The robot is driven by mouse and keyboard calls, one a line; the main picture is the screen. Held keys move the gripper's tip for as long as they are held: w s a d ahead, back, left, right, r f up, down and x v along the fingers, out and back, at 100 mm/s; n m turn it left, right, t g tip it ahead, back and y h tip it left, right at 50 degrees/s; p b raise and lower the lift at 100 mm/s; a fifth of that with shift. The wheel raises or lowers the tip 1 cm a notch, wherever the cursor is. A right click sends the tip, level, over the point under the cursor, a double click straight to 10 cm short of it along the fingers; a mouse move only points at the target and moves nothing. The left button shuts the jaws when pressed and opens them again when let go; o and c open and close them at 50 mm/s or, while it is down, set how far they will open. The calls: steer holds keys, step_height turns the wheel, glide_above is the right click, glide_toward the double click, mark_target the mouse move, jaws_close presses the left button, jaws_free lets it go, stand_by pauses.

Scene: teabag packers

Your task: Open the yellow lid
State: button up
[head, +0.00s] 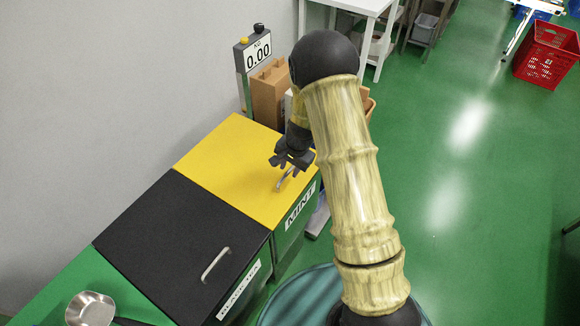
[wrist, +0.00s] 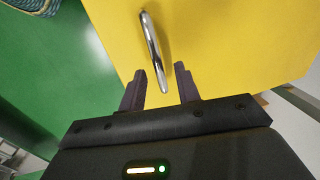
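The yellow lid (head: 225,163) lies flat and closed on the bin labelled MINT. It also fills much of the wrist view (wrist: 220,45). Its metal handle (wrist: 154,52) is a curved bar near the lid's front edge; in the head view the handle (head: 283,182) is partly hidden by my gripper. My gripper (wrist: 158,85) is open, with its two dark fingers apart. The near end of the handle reaches between the fingertips in the wrist view; I cannot tell whether they touch. In the head view my gripper (head: 289,168) is just above the handle.
A black lid (head: 170,225) with its own handle covers the adjoining BLACK TEA bin. A metal scoop (head: 90,308) lies on the green surface at lower left. A scale display (head: 258,52) and a brown bag (head: 269,95) stand behind the yellow lid. Open green floor lies to the right.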

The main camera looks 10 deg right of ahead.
steer(key=shift+c, duration=0.2)
jaws_close()
steer(key=shift+r, duration=0.1)
